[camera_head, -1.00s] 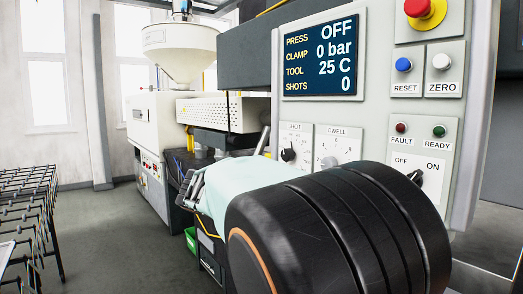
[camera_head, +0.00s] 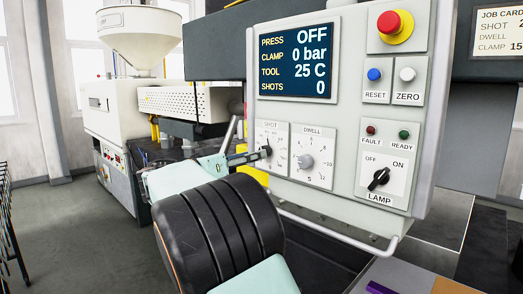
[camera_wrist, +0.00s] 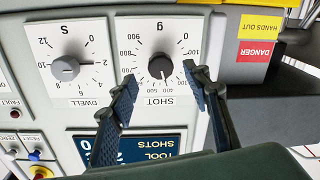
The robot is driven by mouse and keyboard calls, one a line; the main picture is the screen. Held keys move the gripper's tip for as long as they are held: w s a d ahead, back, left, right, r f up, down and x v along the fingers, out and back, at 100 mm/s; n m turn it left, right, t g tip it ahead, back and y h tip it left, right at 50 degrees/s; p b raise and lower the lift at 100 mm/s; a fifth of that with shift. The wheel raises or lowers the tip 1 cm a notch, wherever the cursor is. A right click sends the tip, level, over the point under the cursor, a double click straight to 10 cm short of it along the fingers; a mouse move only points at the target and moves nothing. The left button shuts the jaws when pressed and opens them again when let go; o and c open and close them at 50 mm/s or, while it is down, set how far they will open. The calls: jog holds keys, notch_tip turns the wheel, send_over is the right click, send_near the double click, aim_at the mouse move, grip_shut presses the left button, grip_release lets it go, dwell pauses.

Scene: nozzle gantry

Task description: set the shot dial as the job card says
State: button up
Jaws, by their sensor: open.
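The shot dial (camera_wrist: 160,67) is a black round knob on a white plate with a ring of numbers in g. It shows upside down in the wrist view, and its pointer seems to face the 400 to 500 side. My gripper (camera_wrist: 160,74) is open, with one dark finger on each side of the knob; I cannot tell whether they touch it. In the head view the gripper (camera_head: 252,156) is at the shot plate (camera_head: 281,168) and partly hides its dial. The job card (camera_head: 498,32) is cut off at the right edge; its shot line starts with a 2.
The grey dwell knob (camera_wrist: 65,68) is beside the shot dial. The display (camera_head: 294,62) reads press OFF and shots 0. Reset (camera_head: 375,74) and zero (camera_head: 407,74) buttons, a red stop button (camera_head: 392,23) and a lamp switch (camera_head: 379,179) are to the right. A rail (camera_head: 345,240) runs below.

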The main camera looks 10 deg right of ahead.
jog(key=p+x, duration=0.1)
jog(key=x, duration=0.4)
jog(key=c, duration=1.1)
jog(key=shift+c, duration=0.3)
